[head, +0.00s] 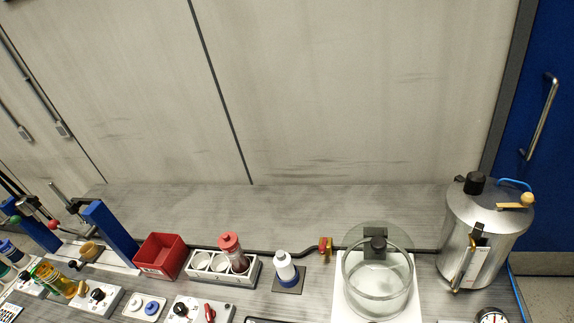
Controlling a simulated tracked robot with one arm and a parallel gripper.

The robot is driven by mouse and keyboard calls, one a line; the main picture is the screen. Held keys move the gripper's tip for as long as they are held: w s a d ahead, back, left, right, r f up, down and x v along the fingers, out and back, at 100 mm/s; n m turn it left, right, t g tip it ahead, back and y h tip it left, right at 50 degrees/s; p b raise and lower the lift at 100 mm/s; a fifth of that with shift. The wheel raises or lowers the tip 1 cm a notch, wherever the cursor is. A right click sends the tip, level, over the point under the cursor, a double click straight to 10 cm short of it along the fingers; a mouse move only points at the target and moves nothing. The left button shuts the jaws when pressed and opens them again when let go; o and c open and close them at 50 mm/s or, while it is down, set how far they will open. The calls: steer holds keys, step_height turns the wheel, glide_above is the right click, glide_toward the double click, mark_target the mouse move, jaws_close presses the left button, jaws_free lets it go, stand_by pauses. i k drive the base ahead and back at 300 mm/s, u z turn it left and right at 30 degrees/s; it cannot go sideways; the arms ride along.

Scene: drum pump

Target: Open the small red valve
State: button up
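The small red valve (325,246) sits at the back of the bench, at the end of a dark hose (285,250). It has a red handle and a brass-coloured part beside it. It is too small here to tell exactly how its handle is turned. It stands between a white-capped bottle on the left and a glass vessel on the right. My gripper is not in view.
The bottle (285,268) stands on a dark pad. The glass vessel (377,285) rests on a white base. A metal drum (485,235) is at the right. A bottle rack (222,268) and a red bin (160,256) are left. The bench (290,210) behind is clear.

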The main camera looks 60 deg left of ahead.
mark_target(322, 246)
steer(key=u, duration=1.35)
steer(key=k, duration=0.5)
steer(key=u, duration=0.25)
steer(key=i, duration=0.75)
steer(key=z, duration=0.15)
